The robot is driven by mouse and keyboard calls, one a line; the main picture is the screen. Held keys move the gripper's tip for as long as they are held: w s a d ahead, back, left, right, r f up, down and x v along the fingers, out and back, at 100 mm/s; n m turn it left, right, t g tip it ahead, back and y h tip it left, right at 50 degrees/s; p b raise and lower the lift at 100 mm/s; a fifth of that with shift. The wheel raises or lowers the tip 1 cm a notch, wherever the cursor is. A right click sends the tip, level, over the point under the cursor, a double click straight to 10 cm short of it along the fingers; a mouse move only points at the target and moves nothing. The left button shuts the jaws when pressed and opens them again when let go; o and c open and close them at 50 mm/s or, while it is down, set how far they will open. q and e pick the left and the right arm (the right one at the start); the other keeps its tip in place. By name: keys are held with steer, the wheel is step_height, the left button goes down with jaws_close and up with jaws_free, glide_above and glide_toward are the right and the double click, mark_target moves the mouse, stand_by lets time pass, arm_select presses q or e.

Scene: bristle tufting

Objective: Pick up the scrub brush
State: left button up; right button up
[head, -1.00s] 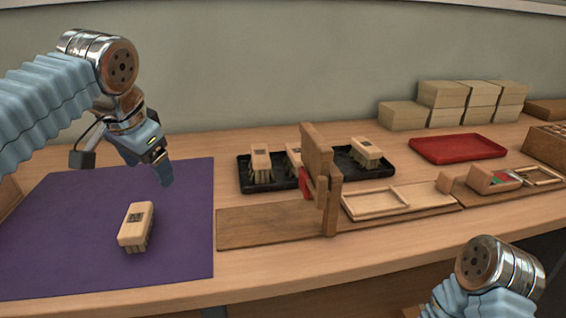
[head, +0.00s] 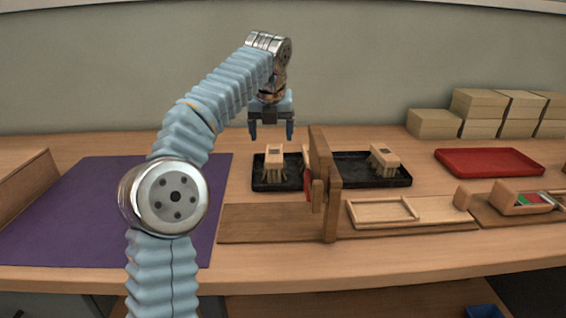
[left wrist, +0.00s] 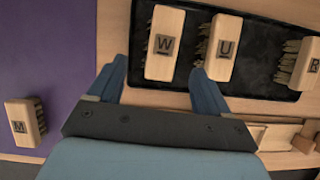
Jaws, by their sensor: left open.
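My left gripper (head: 271,132) is open and empty, pointing down above the left part of the black tray. A scrub brush marked W (head: 273,155) stands bristles down on that tray below the gripper. In the left wrist view the W brush (left wrist: 165,45) has its near end between the fingertips (left wrist: 157,85), which appear above it. A brush marked U (left wrist: 223,50) stands beside it, mostly hidden by the wooden post in the head view. Another brush (head: 384,158) stands farther right. A brush marked M (left wrist: 22,122) rests on the purple mat. My right gripper is out of view.
An upright wooden post (head: 324,185) stands close right of the W brush, in front of the black tray (head: 400,178). A red tray (head: 490,162) and stacked boxes (head: 435,124) are to the right. The purple mat (head: 75,200) lies left.

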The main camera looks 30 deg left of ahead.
mark_target(274, 152)
arm_select(q)
steer(key=x, duration=0.5)
steer(key=shift+w+a+f, duration=0.1)
steer(key=shift+f, duration=0.2)
steer(key=x, duration=0.5)
steer(key=shift+w+f, duration=0.1)
steer(key=shift+w, duration=0.25)
steer(key=shift+c, duration=0.2)
steer(key=c, duration=1.1)
